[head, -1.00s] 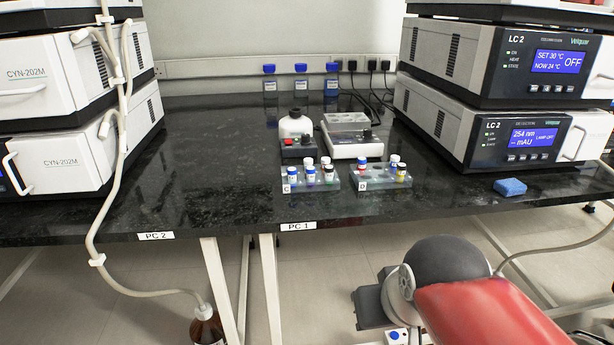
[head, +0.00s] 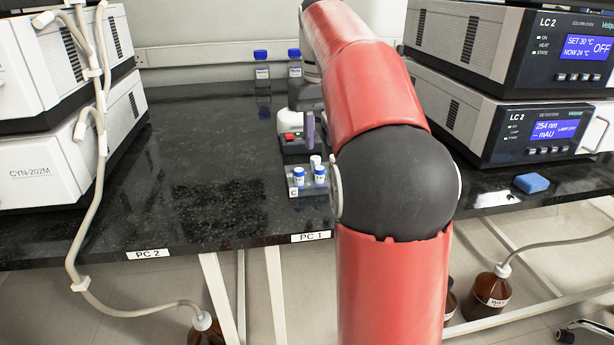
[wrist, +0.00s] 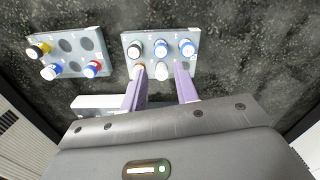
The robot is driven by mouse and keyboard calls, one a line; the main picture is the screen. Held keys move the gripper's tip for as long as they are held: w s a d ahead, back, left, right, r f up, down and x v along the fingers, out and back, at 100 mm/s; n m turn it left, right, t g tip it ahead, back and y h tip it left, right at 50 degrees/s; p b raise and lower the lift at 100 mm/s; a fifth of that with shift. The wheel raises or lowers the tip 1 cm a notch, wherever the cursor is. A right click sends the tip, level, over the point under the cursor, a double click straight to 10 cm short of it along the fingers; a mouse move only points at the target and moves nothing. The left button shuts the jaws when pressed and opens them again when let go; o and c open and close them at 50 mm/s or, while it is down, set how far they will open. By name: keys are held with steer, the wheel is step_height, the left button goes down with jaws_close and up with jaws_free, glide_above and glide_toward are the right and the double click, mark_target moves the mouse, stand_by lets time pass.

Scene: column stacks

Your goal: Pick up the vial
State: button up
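Rack C (head: 294,191) stands on the black bench and holds several vials, partly hidden by my arm in the head view. In the wrist view it is the right-hand grey rack (wrist: 199,35).
A second rack (wrist: 102,72) with several vials is close by at left in the wrist view. Blue-capped bottles (head: 262,68) stand behind. Instrument stacks (head: 70,130) flank the bench. A blue sponge (head: 531,183) lies at right. The bench left of rack C is clear.

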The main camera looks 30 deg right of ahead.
mark_target(320, 168)
steer(key=f, duration=0.2)
steer(key=f+b, duration=0.1)
steer(key=f, duration=0.3)
steer(key=shift+s+a+f, duration=0.15)
steer(key=shift+s+f, duration=0.15)
steer(key=shift+s, duration=0.1)
jaws_close()
